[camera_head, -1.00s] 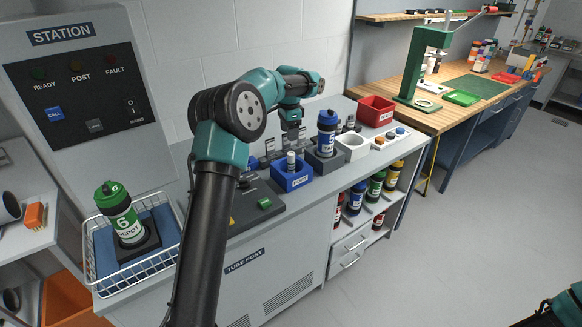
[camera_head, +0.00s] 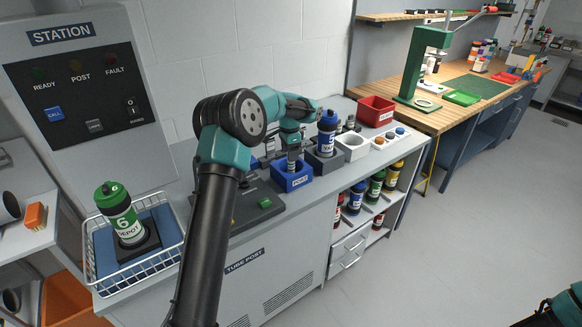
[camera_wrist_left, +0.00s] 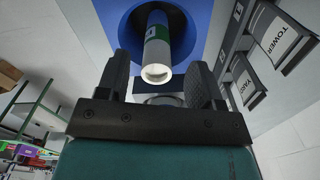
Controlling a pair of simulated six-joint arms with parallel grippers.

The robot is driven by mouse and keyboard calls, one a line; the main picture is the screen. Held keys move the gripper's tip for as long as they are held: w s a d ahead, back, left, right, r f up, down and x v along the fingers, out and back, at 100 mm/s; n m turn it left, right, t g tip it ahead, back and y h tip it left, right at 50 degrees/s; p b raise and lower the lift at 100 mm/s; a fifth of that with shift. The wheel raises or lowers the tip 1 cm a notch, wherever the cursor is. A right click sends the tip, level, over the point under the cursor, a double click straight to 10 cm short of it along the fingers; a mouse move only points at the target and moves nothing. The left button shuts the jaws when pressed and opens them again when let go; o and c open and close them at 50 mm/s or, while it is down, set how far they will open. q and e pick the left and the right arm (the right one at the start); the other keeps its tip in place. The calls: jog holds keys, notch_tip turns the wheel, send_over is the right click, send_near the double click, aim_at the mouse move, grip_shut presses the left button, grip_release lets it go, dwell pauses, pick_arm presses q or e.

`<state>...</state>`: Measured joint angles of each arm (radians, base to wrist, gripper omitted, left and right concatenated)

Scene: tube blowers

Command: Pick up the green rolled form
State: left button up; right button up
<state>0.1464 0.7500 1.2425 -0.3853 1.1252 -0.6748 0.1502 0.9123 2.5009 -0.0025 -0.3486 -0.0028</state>
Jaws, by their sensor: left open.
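The rolled form is a pale roll with a green band, standing in the round recess of a blue block. In the left wrist view the roll (camera_wrist_left: 157,50) points its open end at the camera. In the head view the roll (camera_head: 292,164) is mostly covered by my gripper. My left gripper (camera_head: 290,150) is over the blue block (camera_head: 293,181). In the left wrist view its fingers (camera_wrist_left: 160,76) are apart, one on each side of the roll's near end, with no clear contact. My right gripper is out of view.
A blue-capped tube (camera_head: 328,134) stands in a grey holder just right of the blue block. A white cup-like holder (camera_head: 352,147) and a red bin (camera_head: 376,110) are farther right. A green tube (camera_head: 118,212) stands in a wire basket (camera_head: 170,262) at left.

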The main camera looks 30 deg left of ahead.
pick_arm(q)
notch_tip(320, 180, down, 5)
jog(key=shift+d+r, duration=0.1)
jog(key=shift+d, duration=0.05)
jog(key=shift+c, duration=0.2)
dwell(0.3)
jog(key=c, duration=0.9)
jog(key=shift+c, duration=0.2)
notch_tip(320, 180, up, 10)
dwell(0.6)
